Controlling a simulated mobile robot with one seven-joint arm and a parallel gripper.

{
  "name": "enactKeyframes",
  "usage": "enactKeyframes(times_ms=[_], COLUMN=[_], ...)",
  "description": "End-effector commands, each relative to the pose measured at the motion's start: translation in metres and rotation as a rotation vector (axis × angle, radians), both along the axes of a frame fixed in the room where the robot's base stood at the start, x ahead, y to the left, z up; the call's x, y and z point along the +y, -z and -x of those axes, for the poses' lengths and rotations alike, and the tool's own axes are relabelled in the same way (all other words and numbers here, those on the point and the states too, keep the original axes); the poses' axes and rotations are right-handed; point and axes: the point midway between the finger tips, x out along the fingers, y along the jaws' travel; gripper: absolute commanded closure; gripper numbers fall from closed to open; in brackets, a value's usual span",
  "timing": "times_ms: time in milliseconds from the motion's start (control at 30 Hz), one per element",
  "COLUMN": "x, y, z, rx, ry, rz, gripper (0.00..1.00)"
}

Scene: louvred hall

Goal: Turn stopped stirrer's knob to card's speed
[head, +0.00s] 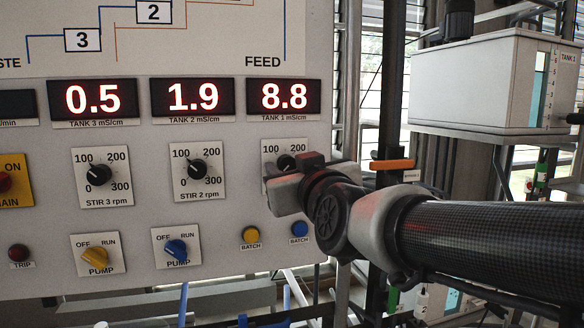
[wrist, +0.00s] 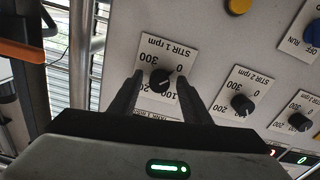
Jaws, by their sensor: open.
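The STIR 1 knob (head: 287,161) is black on a white dial plate marked 0 to 300, at the right of the panel. It also shows in the wrist view (wrist: 160,79), upside down. My gripper (head: 283,184) is at this dial and covers its lower part in the head view. In the wrist view its open fingers (wrist: 160,84) stand on either side of the knob; contact is not clear. The STIR 2 knob (head: 197,167) and STIR 3 knob (head: 98,175) both have pointers to the upper left. The STIR 1 pointer is unclear. I see no readable speed card.
Red displays (head: 192,98) sit above the dials. Below are a blue pump switch (head: 176,249), a yellow pump switch (head: 95,256), and yellow and blue BATCH buttons (head: 251,235). A white tank (head: 490,85) and dark post (head: 389,90) stand right of the panel.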

Motion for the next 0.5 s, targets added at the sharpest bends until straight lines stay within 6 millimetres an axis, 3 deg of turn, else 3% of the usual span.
enactKeyframes(times_ms=[267,500], x=[-0.0001,-0.0001], y=[-0.0001,0.0001], z=[-0.0012,-0.001], rx=[0.0,0.0], ry=[0.001,0.001], rz=[0.0,-0.001], gripper=[0.58,0.98])
